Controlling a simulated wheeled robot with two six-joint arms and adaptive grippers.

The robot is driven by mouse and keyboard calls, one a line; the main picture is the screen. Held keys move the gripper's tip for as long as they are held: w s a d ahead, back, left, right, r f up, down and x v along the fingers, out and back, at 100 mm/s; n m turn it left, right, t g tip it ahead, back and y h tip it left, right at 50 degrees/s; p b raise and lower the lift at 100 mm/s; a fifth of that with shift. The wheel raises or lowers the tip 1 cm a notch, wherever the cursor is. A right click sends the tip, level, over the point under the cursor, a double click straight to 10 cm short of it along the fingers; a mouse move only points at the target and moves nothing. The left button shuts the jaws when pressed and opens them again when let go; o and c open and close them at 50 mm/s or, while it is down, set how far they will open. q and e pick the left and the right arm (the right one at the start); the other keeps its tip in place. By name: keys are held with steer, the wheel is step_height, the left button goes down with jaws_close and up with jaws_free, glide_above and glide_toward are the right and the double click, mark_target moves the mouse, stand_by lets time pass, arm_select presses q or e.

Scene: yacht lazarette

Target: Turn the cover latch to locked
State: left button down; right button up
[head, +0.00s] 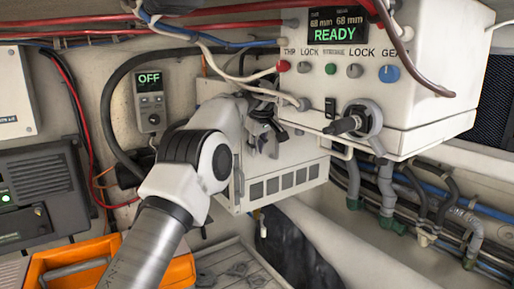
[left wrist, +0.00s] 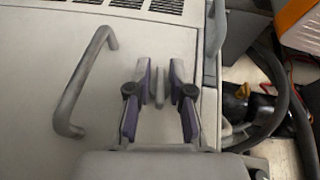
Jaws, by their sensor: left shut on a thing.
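My left gripper (head: 265,135) is at the front of a white vented cover box (head: 285,185) below the control unit. In the left wrist view, my left gripper (left wrist: 160,80) has its purple-grey fingers on either side of a thin grey upright piece, the cover latch (left wrist: 159,88), and is shut on it. The latch stands out from the pale cover panel (left wrist: 130,50). In the head view the gripper and wrist hide the latch. Its locked or unlocked position cannot be read. My right gripper is in neither view.
A grey bar handle (left wrist: 85,85) stands left of the fingers in the left wrist view. A control unit (head: 420,105) with a green READY display overhangs on the right. A remote (head: 150,100) reading OFF, hoses and an orange crate (head: 180,272) are nearby.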

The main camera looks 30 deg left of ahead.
arm_select(q)
steer(key=shift+g, duration=0.3)
stand_by(0.4)
steer(key=c, duration=1)
jaws_free()
steer(key=shift+f, duration=0.1)
steer(key=shift+w+a, duration=0.1)
